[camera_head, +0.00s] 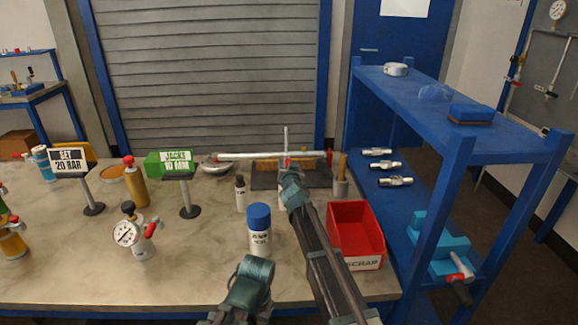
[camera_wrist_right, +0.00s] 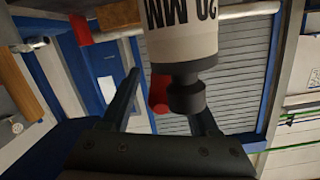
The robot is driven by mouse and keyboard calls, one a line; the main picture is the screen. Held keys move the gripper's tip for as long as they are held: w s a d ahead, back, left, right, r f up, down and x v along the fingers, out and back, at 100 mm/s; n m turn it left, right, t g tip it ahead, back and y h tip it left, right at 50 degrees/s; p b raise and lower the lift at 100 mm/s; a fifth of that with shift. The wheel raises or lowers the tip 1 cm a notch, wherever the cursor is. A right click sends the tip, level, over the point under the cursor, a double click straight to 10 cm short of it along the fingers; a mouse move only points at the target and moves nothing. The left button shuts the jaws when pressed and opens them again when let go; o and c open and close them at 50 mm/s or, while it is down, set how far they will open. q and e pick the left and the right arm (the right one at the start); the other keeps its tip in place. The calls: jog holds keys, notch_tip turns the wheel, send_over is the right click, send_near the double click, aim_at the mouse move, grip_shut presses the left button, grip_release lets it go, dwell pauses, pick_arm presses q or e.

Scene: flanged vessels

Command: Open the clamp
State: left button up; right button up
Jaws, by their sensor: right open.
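My right gripper (camera_head: 290,178) reaches over the bench at the middle of the head view. In the right wrist view its two dark fingers (camera_wrist_right: 163,88) are apart. A white cylinder (camera_wrist_right: 180,35) marked "20 MM", with a black knobbed end (camera_wrist_right: 186,92), is close in front of them. A red part (camera_wrist_right: 158,95) shows between the fingers beside the black knob; I cannot tell whether a finger touches it. In the head view my right gripper and arm hide most of this spot. I cannot clearly make out the clamp. My left gripper is not clearly seen.
A pale horizontal bar (camera_head: 260,156) lies behind my right gripper. A red scrap bin (camera_head: 355,228) stands right. A gauge vessel (camera_head: 128,234) is far left; a blue shelf (camera_head: 440,90) is right.

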jog(key=s+r+p, duration=0.2)
jog(key=s, duration=1.1)
jog(key=shift+s, duration=0.35)
jog(key=shift+r, duration=0.1)
jog(key=s+f+n+g+p, duration=0.1)
jog(key=s+f+g+p, duration=0.1)
jog(key=s, duration=0.5)
jog(key=s+d+f+n+g+h+p, duration=0.1)
jog(key=s+f+g+p, duration=0.1)
jog(key=s+g+p, duration=0.2)
jog(key=s+d+f+n+g+h+p, duration=0.1)
jog(key=s+f+g+p, duration=0.2)
jog(key=s, duration=0.9)
jog(key=shift+s+d+g+p, duration=0.1)
jog(key=shift+s+g+p, duration=0.1)
jog(key=shift+g, duration=0.5)
jog(key=shift+s+g+p, duration=0.1)
jog(key=shift+g+p, duration=0.05)
jog(key=shift+g, duration=0.55)
jog(key=s+a+n+g+p, duration=0.2)
jog(key=s+n+g, duration=0.1)
jog(key=s, duration=0.8)
jog(key=shift+s+n+g+y, duration=0.4)
jog(key=shift+g, duration=0.4)
